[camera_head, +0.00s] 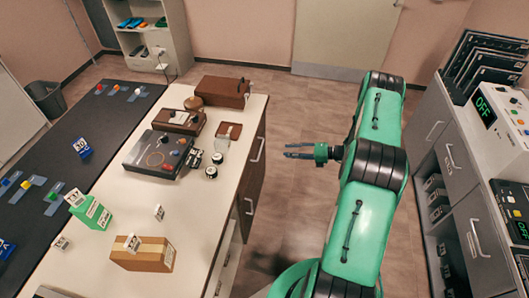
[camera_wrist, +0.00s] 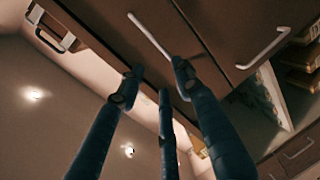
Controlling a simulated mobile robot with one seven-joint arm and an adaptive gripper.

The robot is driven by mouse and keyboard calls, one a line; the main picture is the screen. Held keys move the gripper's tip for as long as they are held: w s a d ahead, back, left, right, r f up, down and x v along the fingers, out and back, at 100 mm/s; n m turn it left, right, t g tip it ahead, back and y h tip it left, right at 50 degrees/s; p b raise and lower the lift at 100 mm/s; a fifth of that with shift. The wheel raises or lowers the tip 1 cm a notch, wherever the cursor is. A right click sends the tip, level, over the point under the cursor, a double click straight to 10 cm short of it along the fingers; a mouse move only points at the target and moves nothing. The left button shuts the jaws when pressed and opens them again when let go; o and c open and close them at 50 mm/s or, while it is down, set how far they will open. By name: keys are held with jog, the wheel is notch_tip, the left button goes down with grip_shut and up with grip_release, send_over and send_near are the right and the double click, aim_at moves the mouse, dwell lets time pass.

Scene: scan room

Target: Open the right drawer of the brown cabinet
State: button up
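The brown cabinet (camera_head: 230,168) stands under a pale top, with dark brown drawer fronts on its right side. The drawer on the right when facing these fronts is the far one in the head view, with a pale bar handle (camera_head: 258,150); its front looks flush. The nearer drawer has its own handle (camera_head: 249,206). My gripper (camera_head: 287,150) points left at the far handle, with a gap between them. In the wrist view my gripper (camera_wrist: 156,72) has its fingers spread and empty; a bar handle (camera_wrist: 152,36) lies just beyond the fingertips.
A second handle (camera_wrist: 265,49) shows at right in the wrist view. The pale top (camera_head: 200,215) carries a black device (camera_head: 157,152), boxes and small items. A grey cabinet (camera_head: 450,150) stands behind my arm at right.

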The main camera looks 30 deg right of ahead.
jog(key=b+x, duration=0.2)
jog(key=x, duration=1.1)
jog(key=shift+w+a, duration=0.2)
jog(key=shift+c, duration=0.5)
grip_shut()
